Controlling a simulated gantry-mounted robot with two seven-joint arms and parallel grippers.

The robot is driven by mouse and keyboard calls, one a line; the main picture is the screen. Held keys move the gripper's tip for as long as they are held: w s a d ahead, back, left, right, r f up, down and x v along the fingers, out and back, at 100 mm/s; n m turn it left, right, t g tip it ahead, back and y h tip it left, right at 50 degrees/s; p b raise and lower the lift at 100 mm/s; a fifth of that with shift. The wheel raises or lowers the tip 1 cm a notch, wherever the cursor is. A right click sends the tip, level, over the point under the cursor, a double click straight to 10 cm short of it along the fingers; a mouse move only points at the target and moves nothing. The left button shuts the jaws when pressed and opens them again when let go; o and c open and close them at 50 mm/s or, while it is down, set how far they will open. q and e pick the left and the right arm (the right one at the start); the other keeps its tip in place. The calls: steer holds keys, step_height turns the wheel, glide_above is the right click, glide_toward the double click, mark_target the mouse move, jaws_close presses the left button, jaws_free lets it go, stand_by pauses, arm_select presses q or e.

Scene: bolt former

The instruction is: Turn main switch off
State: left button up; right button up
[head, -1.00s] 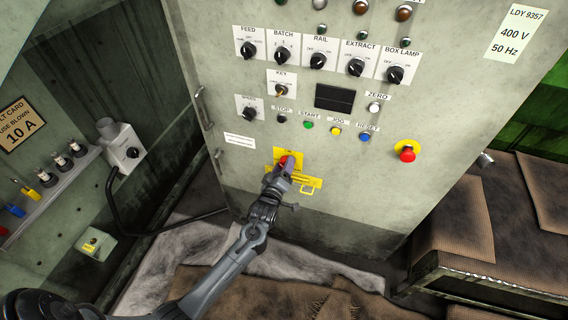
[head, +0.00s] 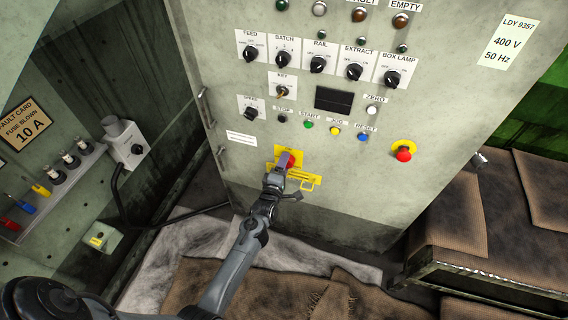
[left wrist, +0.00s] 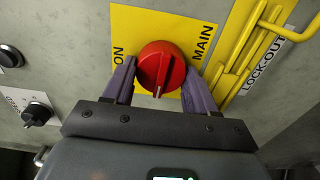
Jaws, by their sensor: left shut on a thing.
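The red main switch knob (left wrist: 162,68) sits on a yellow plate (left wrist: 200,20) marked ON and MAIN. My left gripper (left wrist: 158,76) is shut on it, one purple finger on each side. The knob's raised ridge runs up and down in the left wrist view, with a white mark at its lower end; the ON label is to its left. In the head view the knob (head: 291,161) is partly hidden by my left gripper (head: 284,165) on the grey cabinet front (head: 370,190). My right gripper does not show.
A yellow lock-out bracket (left wrist: 250,45) is close beside the right finger in the left wrist view. A fuse shelf (head: 60,190) is at left, a padded bench (head: 500,250) at right.

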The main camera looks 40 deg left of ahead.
arm_select(q)
steer(key=shift+f, duration=0.1)
stand_by(0.4)
steer(key=o, duration=1)
steer(key=shift+o, duration=0.2)
